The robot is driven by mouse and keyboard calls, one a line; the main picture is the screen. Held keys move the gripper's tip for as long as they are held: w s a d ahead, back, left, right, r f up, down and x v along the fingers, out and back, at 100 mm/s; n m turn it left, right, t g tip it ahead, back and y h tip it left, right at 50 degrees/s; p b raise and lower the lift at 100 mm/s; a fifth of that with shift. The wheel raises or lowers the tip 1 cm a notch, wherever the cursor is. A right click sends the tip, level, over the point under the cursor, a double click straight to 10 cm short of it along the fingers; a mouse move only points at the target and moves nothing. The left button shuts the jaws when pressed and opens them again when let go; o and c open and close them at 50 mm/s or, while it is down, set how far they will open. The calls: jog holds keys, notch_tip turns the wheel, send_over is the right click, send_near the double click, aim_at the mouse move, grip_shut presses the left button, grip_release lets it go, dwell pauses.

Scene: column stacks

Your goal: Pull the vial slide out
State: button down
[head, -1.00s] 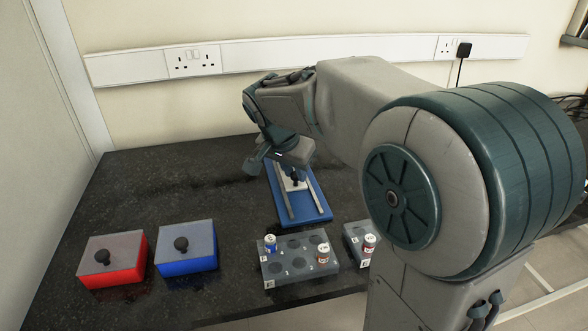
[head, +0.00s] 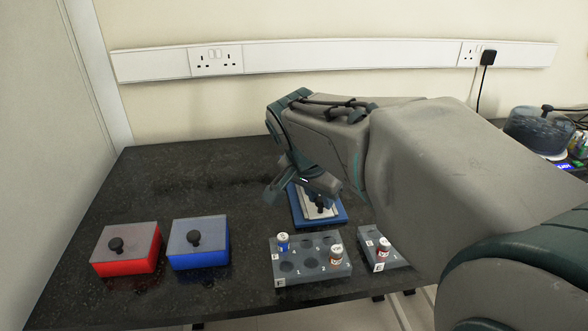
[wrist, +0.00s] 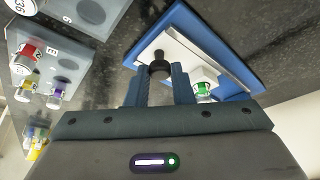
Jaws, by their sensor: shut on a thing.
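The slide is a white plate (head: 312,207) with a black knob (head: 320,204) on a blue base (head: 339,218). In the wrist view the plate (wrist: 180,47) lies between pale rails on the blue base (wrist: 200,28). My gripper (wrist: 160,76) is shut on the knob (wrist: 159,66), its dark fingers on both sides of it. A vial with a green band (wrist: 204,91) stands beside the right finger, at the slide; its lower part is hidden. In the head view my wrist covers the back of the base.
A grey rack (head: 311,262) with several wells and vials stands in front of the slide, and a smaller rack (head: 381,252) is beside it. Red (head: 127,250) and blue (head: 199,245) lidded boxes stand at left. The counter between boxes and base is clear.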

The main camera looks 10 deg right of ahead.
jog(key=c, duration=1.3)
grip_release()
jog(key=shift+s, duration=0.25)
jog(key=p+v, duration=0.3)
jog(key=v, duration=1)
jog(key=shift+a+r+p, duration=0.1)
jog(key=shift+r+p, duration=0.25)
jog(key=shift+r, duration=0.05)
